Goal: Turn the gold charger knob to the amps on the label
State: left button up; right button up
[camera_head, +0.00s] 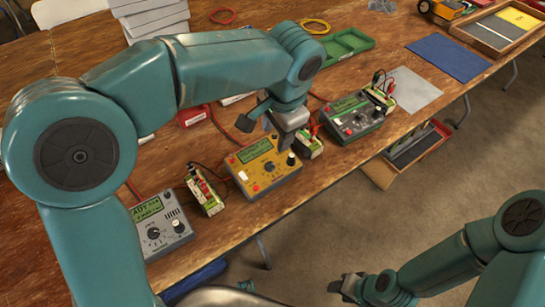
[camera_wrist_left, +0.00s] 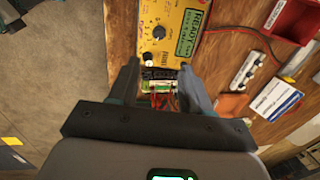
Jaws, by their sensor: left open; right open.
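The gold charger (camera_head: 254,186) lies on the wooden table among other chargers, with a lit green display. Its dark round knob (camera_wrist_left: 158,32) shows in the wrist view, with a dial scale around it. A battery pack with a green and white label (camera_head: 309,147) sits beside the gold charger; its print is too small to read. My left gripper (camera_wrist_left: 160,68) is open, its fingers on either side of the charger's near edge and the pack in the wrist view, apart from the knob. My right gripper (camera_head: 345,284) is open and empty, off the table over the floor.
A grey charger (camera_head: 165,242) stands left and a dark green-grey one (camera_head: 352,125) right, each with a battery pack and leads. A green tray (camera_head: 345,47), a blue mat (camera_head: 448,57) and a red bin (camera_wrist_left: 291,20) lie further off. Loose cables cross the table.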

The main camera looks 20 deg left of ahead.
aim_at(270, 164)
pick_arm(q)
jog(key=f, duration=0.4)
jog(key=w+a+f+b, duration=0.1)
jog(key=f, duration=0.8)
jog(key=shift+w+a+f+b, duration=0.15)
jog(key=shift+a+f+b, duration=0.15)
jog(key=shift+a, duration=0.1)
grip_shut()
